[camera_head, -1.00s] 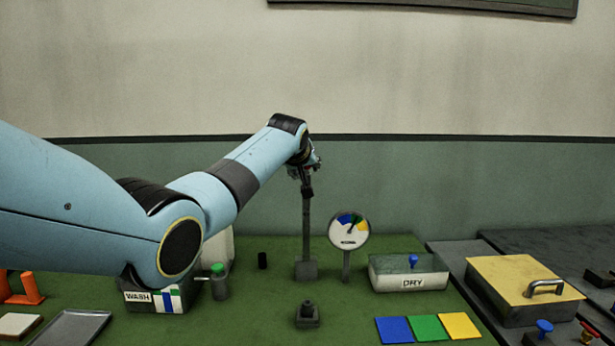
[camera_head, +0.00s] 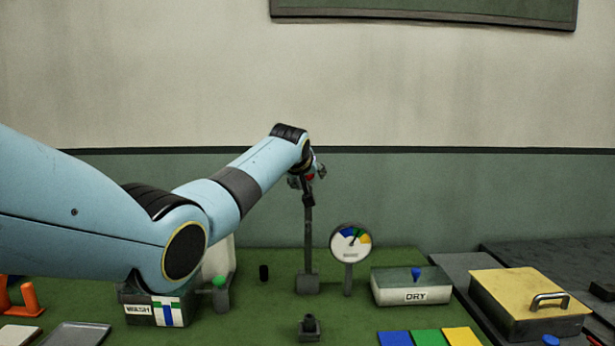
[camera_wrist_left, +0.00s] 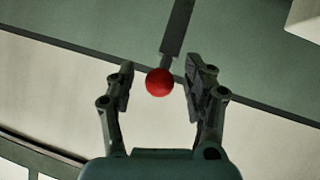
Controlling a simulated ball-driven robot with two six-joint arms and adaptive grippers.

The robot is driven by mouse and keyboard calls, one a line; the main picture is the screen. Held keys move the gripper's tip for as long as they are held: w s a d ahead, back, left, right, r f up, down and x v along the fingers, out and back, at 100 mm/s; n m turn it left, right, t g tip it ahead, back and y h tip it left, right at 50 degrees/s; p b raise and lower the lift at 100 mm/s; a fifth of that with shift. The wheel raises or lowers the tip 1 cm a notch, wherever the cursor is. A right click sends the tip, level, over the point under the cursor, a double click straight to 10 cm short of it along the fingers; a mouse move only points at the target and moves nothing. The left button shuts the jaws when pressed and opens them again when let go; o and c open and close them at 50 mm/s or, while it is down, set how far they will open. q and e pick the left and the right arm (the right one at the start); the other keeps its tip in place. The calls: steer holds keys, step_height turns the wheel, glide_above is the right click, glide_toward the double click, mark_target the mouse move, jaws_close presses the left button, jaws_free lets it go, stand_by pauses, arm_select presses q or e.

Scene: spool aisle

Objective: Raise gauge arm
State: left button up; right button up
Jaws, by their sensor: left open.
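The gauge arm shows in the left wrist view as a dark bar (camera_wrist_left: 178,30) ending in a red ball knob (camera_wrist_left: 159,82). The knob lies between the two open fingers of my left gripper (camera_wrist_left: 160,70), with a gap visible on both sides. In the head view, my left gripper (camera_head: 314,174) is at the top of a dark upright post (camera_head: 308,235), and a bit of red shows there. My arm and gripper hide most of the post's top. A round dial (camera_head: 350,242) with blue, green and yellow sectors stands right of the post. My right gripper is out of view.
On the green bench stand a WASH box (camera_head: 150,309), a green-capped bottle (camera_head: 220,293), a DRY box (camera_head: 410,286) and a small dark block (camera_head: 309,328). Coloured squares (camera_head: 430,338) lie in front. A yellow-lidded box (camera_head: 530,300) stands at right.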

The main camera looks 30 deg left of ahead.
arm_select(q)
steer(key=v, duration=1.2)
